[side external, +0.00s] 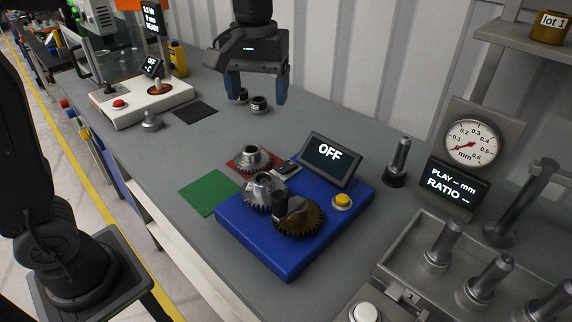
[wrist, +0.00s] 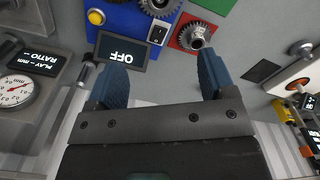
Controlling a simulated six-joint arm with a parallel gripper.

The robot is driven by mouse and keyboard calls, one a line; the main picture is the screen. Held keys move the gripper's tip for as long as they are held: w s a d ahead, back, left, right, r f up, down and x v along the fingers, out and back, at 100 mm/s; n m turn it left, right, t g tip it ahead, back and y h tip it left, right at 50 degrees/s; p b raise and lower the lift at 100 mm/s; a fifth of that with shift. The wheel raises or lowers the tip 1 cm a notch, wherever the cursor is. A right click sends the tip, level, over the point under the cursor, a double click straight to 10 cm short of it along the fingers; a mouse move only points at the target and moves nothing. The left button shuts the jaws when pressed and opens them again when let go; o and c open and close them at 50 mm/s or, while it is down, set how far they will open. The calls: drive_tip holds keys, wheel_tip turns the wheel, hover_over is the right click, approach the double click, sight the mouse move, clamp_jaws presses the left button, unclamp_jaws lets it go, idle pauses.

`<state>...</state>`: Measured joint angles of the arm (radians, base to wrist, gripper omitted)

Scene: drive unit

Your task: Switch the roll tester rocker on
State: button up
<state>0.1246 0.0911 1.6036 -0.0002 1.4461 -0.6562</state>
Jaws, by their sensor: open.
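The blue roll tester (side external: 268,248) stands on the grey bench with gears on top and a display (side external: 329,157) reading OFF. Its rocker switch (side external: 287,168) is a small black block behind the gears, left of the display. In the wrist view the black rocker (wrist: 157,34) with light marks sits between the OFF display (wrist: 122,52) and a red pad. My gripper (side external: 255,96) is open and empty above the back of the bench, behind and left of the tester. In the wrist view its two blue fingers (wrist: 162,80) are spread, apart from the rocker.
A yellow button (side external: 342,201) is on the tester. A red pad with a gear (side external: 251,158) and a green pad (side external: 209,194) lie beside it. A dial gauge (side external: 471,143) and a tray of metal pins (side external: 408,250) are at right.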

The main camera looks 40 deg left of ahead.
drive_tip(key=shift+w+f, duration=0.15)
drive_tip(key=shift+w, duration=0.1)
drive_tip(key=shift+c, duration=0.7)
drive_tip(key=w+f+n, duration=0.2)
drive_tip(key=w+n, duration=0.1)
drive_tip(key=w+a+f+n+g, duration=0.1)
drive_tip(key=w+f+n, duration=0.1)
drive_tip(key=w+n, duration=0.1)
drive_tip(key=w+a+f+n, duration=0.1)
drive_tip(key=w+f+n, duration=0.2)
drive_tip(key=n, duration=0.1)
drive_tip(key=shift+w+a+n+g, duration=0.1)
drive_tip(key=shift+a+n+g, duration=0.15)
drive_tip(key=shift+n+g, duration=0.05)
drive_tip(key=c, duration=1.1)
drive_tip(key=shift+w+a+f+n, duration=0.2)
drive_tip(key=shift+w+f+n, duration=0.2)
drive_tip(key=shift+n, duration=0.2)
clamp_jaws()
